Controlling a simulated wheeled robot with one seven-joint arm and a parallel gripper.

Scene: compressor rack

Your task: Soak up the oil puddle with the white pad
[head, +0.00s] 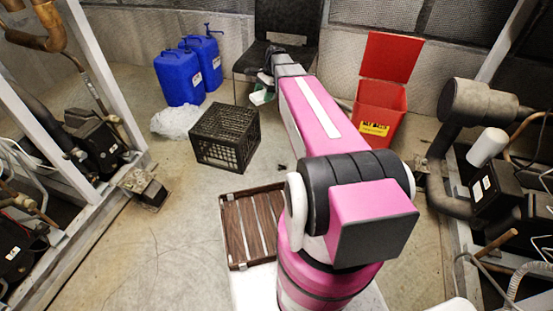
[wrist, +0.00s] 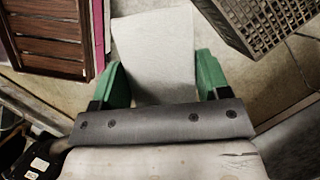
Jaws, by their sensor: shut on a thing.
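The white pad (wrist: 155,40) is a flat, pale sheet held between the green fingers of my gripper (wrist: 163,72) in the wrist view. Its far part sticks out beyond the fingertips. In the head view my gripper (head: 262,90) is at the far end of the outstretched arm, in front of the chair, with a bit of the pad (head: 259,98) showing. A small dark patch (head: 281,168) lies on the floor beside my arm. I cannot tell whether it is part of the oil puddle; my arm hides the floor to its right.
A black crate (head: 225,138) and a brown slatted tray (head: 236,230) stand left of my arm. Blue jerrycans (head: 190,72), a clear plastic bag (head: 176,121), a black chair (head: 300,40) and an open red bin (head: 380,105) are farther back. Compressor racks flank both sides.

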